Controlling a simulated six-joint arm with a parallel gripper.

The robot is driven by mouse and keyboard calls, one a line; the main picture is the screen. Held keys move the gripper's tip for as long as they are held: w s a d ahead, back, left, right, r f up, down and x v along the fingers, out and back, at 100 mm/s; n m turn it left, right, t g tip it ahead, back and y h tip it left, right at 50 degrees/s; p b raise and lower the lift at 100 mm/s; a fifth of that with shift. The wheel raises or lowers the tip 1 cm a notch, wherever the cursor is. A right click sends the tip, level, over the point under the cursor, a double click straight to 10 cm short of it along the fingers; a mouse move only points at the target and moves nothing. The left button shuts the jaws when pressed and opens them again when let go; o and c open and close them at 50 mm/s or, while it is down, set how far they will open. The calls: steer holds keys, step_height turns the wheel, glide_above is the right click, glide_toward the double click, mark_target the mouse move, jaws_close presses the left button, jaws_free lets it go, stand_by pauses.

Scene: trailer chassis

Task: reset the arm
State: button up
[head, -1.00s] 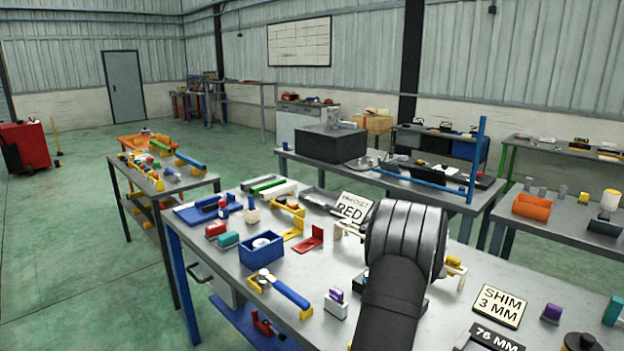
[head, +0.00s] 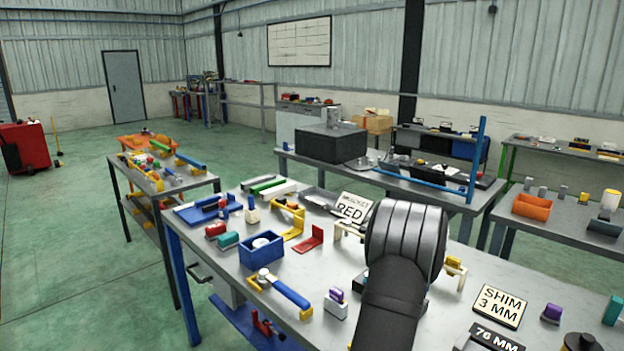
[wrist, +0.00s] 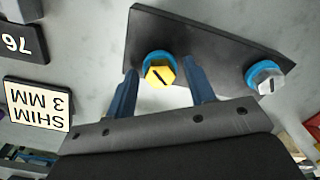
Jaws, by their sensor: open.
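My gripper (wrist: 158,92) is open in the wrist view, with its two blue fingers apart. A yellow hex-headed piece (wrist: 160,71) with a blue ring shows just beyond and between the fingertips. I cannot tell whether a finger touches it. It sits on a dark plate (wrist: 200,40). A grey hex-headed piece (wrist: 266,77) with a blue ring sits at the plate's right end. In the head view my arm covers the front middle of the bench, and my gripper is hidden behind it.
The bench (head: 240,265) holds a blue bin (head: 262,250), a blue-handled tool (head: 285,290), a red bracket (head: 310,240) and a RED sign (head: 352,208). A SHIM 3 MM sign (head: 499,306) lies right of my arm. Bare bench top shows between several items.

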steer(key=shift+m, duration=1.1)
